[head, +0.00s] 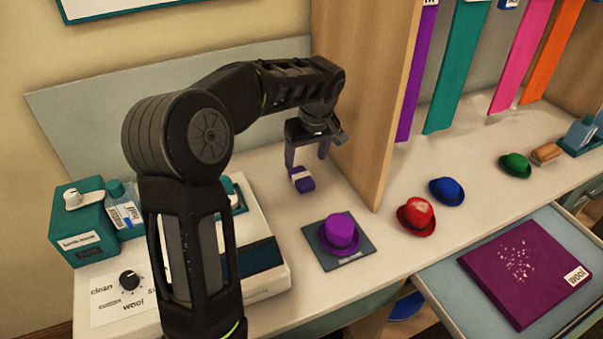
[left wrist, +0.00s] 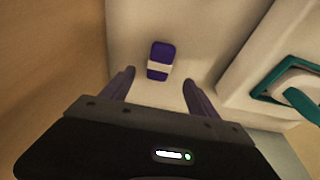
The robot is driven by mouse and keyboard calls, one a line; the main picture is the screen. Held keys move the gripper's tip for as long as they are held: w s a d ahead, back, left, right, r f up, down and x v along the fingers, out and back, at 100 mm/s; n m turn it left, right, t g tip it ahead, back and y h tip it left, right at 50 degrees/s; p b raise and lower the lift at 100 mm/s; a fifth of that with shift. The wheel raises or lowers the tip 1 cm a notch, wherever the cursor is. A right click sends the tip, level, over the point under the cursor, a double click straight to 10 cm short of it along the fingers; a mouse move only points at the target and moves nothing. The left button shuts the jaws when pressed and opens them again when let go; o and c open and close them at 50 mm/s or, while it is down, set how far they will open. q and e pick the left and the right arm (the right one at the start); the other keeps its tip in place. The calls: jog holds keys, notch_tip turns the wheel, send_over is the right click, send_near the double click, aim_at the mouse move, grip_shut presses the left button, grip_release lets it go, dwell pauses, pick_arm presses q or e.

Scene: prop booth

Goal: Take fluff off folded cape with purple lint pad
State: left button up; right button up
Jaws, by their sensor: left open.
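The purple lint pad (head: 301,180) with a pale band lies on the counter at the back, left of the wooden partition. It also shows in the left wrist view (left wrist: 158,59), beyond my fingertips. My left gripper (head: 307,156) is open and empty, pointing down close to the pad; its fingers (left wrist: 158,80) stand to either side, short of it. The folded cape (head: 525,271) is a flat purple-magenta piece with a label, lying in the pulled-out drawer at the lower right. Pale fluff (head: 518,262) is scattered on its middle. My right gripper is not in view.
A purple hat (head: 339,233) sits on a dark mat (head: 365,254) in front of the pad. The wooden partition (head: 369,90) rises just right of my gripper. Red (head: 416,216), blue (head: 446,190) and green (head: 515,164) hats stand right of it. A teal-and-white machine (head: 262,262) stands left.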

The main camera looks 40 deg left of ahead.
aim_at(302, 176)
pick_arm(q)
jog(key=shift+s, duration=0.1)
jog(key=shift+x, duration=1.3)
jog(key=p+x, duration=0.1)
jog(key=x, duration=0.4)
jog(key=shift+a, duration=0.2)
jog(key=shift+f+b, duration=0.3)
jog(key=shift+b, duration=0.1)
jog(key=shift+c, duration=0.2)
jog(key=c, duration=1.4)
